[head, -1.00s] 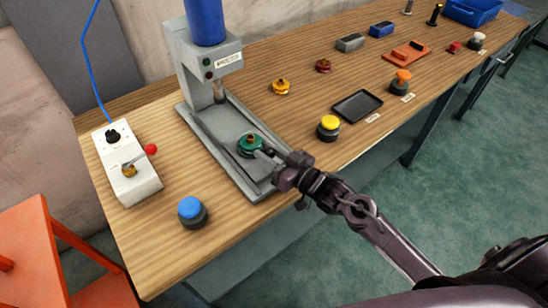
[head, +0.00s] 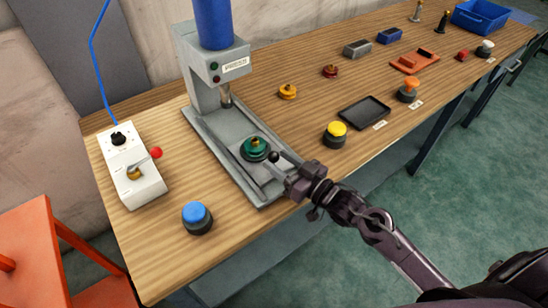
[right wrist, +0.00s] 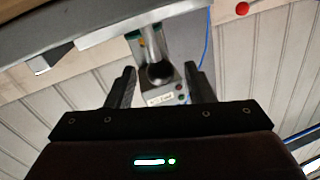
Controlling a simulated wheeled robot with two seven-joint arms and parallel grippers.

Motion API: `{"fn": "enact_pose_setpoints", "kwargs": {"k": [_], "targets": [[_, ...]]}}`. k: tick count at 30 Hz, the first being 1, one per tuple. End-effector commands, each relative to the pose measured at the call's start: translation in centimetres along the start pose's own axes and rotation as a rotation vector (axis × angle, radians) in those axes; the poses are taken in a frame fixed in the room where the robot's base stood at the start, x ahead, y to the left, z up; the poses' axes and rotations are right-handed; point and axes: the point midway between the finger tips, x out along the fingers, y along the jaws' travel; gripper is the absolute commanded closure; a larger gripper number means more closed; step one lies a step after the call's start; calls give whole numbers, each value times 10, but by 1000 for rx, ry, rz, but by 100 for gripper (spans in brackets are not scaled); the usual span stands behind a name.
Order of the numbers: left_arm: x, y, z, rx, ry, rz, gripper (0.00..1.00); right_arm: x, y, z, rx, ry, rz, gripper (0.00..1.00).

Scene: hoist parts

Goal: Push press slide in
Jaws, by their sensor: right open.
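The grey press (head: 205,80) stands at the left part of the table, with a blue cylinder on top and a ram over its bed. Its slide carries a green round part (head: 255,150) with a brass centre, out in front of the ram. A black ball knob (head: 274,157) sits at the slide's front; it also shows in the right wrist view (right wrist: 159,73). My right gripper (head: 274,174) is open at the slide's front end. In the right wrist view its two fingers (right wrist: 160,86) stand either side of the knob, apart from it. My left gripper is out of view.
A white control box (head: 130,175) with a lever is left of the press. A blue button (head: 197,217) stands in front. A yellow button (head: 335,134), a black tray (head: 364,112) and an orange knob (head: 408,90) are to the right.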

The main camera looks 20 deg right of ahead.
Motion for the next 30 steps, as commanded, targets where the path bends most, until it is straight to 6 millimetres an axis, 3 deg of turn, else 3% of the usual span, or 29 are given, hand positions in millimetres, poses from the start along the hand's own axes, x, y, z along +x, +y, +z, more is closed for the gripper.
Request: {"fn": "enact_pose_setpoints", "kwargs": {"k": [3, 9, 20, 26, 30], "targets": [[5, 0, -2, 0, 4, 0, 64, -21, 0, 3, 1, -4, 1, 52], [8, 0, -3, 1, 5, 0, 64, -44, 0, 2, 0, -2, 1, 52], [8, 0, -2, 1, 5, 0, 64, -49, 0, 0, 0, 0, 0, 52], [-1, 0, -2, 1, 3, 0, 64, -53, 1, -4, 81, -38, -13, 78], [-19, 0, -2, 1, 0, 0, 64, -63, 5, -11, 311, -142, -27, 96]]}}
